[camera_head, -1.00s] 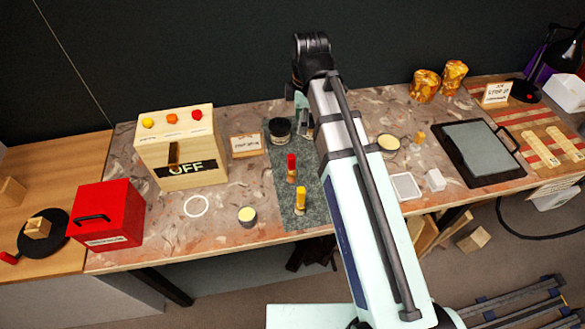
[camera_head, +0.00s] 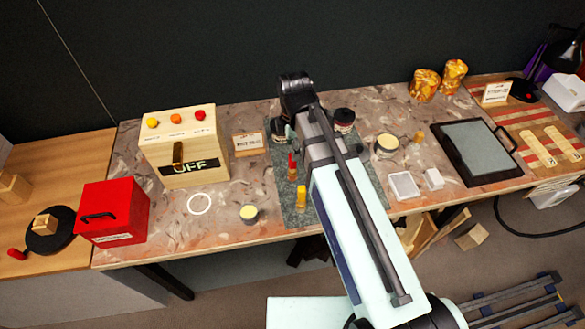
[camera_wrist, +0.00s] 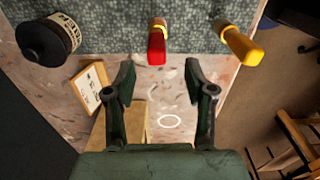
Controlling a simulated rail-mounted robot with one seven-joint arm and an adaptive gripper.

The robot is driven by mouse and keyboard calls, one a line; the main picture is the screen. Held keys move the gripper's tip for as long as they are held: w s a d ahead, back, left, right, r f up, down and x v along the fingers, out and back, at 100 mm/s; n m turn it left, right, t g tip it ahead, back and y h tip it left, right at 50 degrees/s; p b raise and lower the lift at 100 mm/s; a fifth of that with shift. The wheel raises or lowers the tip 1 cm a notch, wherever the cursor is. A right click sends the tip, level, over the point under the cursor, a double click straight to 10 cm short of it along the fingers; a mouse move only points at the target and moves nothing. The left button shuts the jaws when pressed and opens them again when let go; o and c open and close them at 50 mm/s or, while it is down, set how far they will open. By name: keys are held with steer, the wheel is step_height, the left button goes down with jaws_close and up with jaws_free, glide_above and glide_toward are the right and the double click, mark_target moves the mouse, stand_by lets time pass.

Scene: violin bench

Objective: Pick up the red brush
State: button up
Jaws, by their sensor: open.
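The red brush (camera_head: 292,166) stands on the grey-green mat, just left of my arm in the head view. The yellow brush (camera_head: 301,197) stands nearer the front edge of the mat. It also shows right of the red one in the wrist view (camera_wrist: 241,45).
A dark labelled jar (camera_wrist: 45,40) stands left in the wrist view. Another dark jar (camera_head: 344,119) is right of my arm. A small sign (camera_head: 247,143), a wooden OFF box (camera_head: 183,150) and a red box (camera_head: 113,210) stand to the left. Bench left of the mat (camera_head: 286,190) has some free room.

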mark_target(293, 167)
steer(key=shift+w+a+f+p, duration=0.1)
steer(key=shift+f+p, duration=0.55)
steer(key=shift+f, duration=1.35)
steer(key=shift+w+a+f+p, duration=0.1)
steer(key=shift+f+p, duration=0.55)
steer(key=shift+f, duration=1.3)
jaws_close()
